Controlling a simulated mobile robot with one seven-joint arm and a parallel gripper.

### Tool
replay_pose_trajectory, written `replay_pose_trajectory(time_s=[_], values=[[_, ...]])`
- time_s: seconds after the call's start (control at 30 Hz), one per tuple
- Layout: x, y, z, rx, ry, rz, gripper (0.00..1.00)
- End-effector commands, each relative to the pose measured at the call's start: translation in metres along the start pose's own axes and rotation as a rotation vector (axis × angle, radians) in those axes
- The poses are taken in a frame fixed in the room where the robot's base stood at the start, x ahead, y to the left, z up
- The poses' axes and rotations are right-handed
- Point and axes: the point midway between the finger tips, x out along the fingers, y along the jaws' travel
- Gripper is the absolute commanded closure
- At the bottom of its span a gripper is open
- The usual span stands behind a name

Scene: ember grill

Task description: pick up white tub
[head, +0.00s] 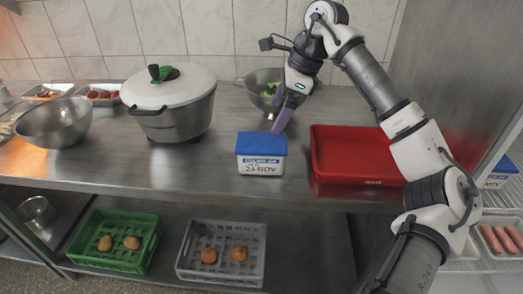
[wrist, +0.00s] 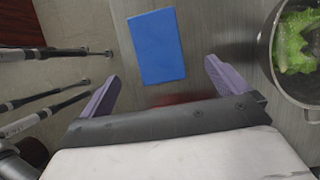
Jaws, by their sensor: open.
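The white tub (head: 261,163) has a blue lid and a printed date label on its front. It stands upright on the steel counter, left of the red tray. In the wrist view its blue lid (wrist: 156,46) lies ahead of my fingertips, roughly between their lines. My gripper (head: 283,118) is open and empty, above and just behind the tub's right side in the head view. In the wrist view the two purple fingers of my gripper (wrist: 160,72) are spread wide and appear apart from the tub.
A red tray (head: 330,176) stands right of the tub. A colander with greens (head: 245,85) is behind it, also at right in the wrist view (wrist: 306,92). A lidded pot (head: 180,120) and steel bowl (head: 60,130) stand left. Counter between pot and tub is clear.

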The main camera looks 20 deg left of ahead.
Motion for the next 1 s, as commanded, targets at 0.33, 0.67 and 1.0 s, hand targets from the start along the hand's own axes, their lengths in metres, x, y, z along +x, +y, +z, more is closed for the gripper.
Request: replay_pose_trajectory(time_s=[0.33,0.67,1.0], values=[[0.062,0.001,0.003,-0.003,-0.006,0.003,0.00],[0.088,0.004,0.003,-0.002,-0.008,0.005,0.00],[0.122,0.004,0.002,-0.002,-0.007,0.001,0.00]])
